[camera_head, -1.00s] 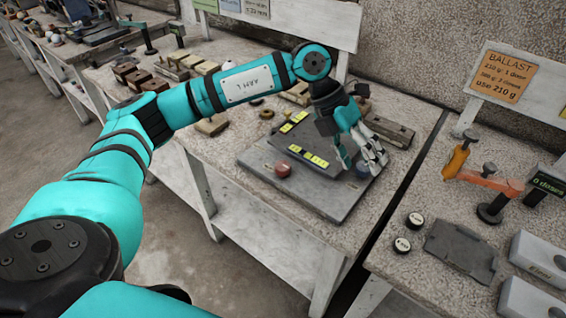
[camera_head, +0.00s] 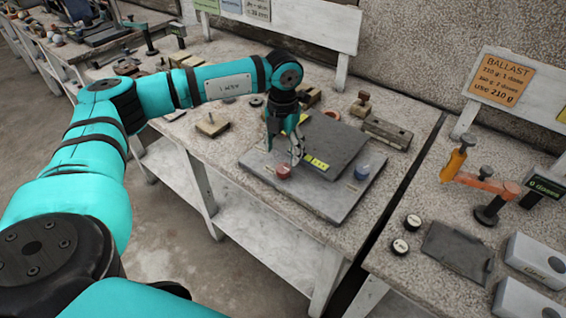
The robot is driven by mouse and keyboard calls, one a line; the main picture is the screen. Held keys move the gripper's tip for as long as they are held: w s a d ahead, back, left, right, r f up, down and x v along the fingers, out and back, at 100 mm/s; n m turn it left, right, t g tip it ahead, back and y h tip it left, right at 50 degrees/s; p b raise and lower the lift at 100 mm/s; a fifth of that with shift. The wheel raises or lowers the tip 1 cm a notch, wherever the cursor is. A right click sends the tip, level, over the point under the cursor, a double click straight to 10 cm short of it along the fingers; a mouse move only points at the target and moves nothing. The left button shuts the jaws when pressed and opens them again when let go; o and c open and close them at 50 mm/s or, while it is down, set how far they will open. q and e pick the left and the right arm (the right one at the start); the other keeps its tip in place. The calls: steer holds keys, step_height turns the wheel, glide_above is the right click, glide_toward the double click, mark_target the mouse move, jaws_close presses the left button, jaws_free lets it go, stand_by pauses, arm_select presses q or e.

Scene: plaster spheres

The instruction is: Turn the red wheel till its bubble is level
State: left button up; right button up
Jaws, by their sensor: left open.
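The red wheel (camera_head: 283,172) is a small knob near the front left edge of a grey plate (camera_head: 335,208) on the bench. A blue wheel (camera_head: 361,172) sits on the same plate to the right. My left gripper (camera_head: 284,156) is open, its fingers pointing down just above and behind the red wheel; I cannot tell if they touch it. A yellow-green level vial (camera_head: 318,163) shows partly beside the fingers. Its bubble is too small to read. My gripper hides part of the dark upper plate (camera_head: 333,140). My right gripper is out of view.
A wooden block with a knob (camera_head: 361,107) and a grey bar (camera_head: 387,133) lie behind the plate. A small wooden piece (camera_head: 212,125) lies to its left.

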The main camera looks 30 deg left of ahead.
mark_target(283, 167)
arm_select(q)
step_height(283, 167, down, 6)
steer(key=shift+f+p, duration=0.25)
steer(key=shift+p, duration=0.15)
steer(key=shift+c, duration=0.2)
steer(key=c, duration=1.1)
